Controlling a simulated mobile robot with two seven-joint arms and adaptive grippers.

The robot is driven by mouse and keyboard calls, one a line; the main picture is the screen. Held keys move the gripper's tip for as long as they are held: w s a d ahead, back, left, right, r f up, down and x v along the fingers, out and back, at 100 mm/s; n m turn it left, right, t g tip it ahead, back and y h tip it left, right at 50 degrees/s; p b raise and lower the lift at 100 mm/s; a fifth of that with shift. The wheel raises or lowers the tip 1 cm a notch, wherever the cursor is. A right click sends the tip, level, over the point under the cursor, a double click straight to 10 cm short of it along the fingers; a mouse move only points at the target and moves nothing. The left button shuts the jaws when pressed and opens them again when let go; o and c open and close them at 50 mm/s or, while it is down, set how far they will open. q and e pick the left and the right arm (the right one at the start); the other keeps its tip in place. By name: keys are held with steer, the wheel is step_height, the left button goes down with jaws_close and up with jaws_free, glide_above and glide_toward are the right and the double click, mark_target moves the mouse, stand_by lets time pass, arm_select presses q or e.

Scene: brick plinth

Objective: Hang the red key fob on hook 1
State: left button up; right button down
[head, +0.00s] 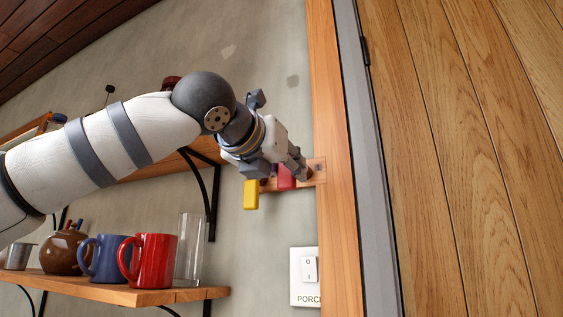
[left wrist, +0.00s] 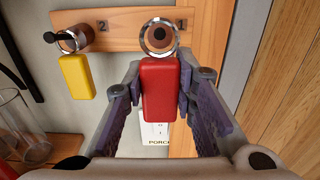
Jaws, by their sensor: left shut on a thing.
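The red key fob (left wrist: 162,90) is held between the fingers of my left gripper (left wrist: 161,88), its metal ring (left wrist: 174,48) upright above it. In the left wrist view the ring is in front of the wooden hook board (left wrist: 125,17), with a dark round peg end showing inside it; I cannot tell whether the ring is around the peg. In the head view the left gripper (head: 294,166) is at the board (head: 318,168), partly hiding the red fob (head: 286,178). My right gripper is out of view.
A yellow fob (left wrist: 77,77) hangs by its ring from the dark peg at left, also in the head view (head: 251,195). A switch plate (head: 305,277) is below. A shelf (head: 120,291) holds mugs and a glass (head: 190,250). A wooden door frame (head: 343,150) stands at right.

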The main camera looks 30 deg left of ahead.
arm_select(q)
steer(key=shift+w+a+f, duration=0.1)
steer(key=shift+w+f, duration=0.1)
steer(key=shift+w, duration=0.7)
steer(key=shift+w+a+f, duration=0.1)
steer(key=shift+w+f, duration=0.1)
steer(key=shift+w, duration=0.75)
steer(key=shift+w+f, duration=0.2)
steer(key=shift+w, duration=0.7)
steer(key=o, duration=1.1)
steer(key=shift+c, duration=0.2)
steer(key=s, duration=1.2)
steer(key=shift+d, duration=0.4)
steer(key=shift+f, duration=0.1)
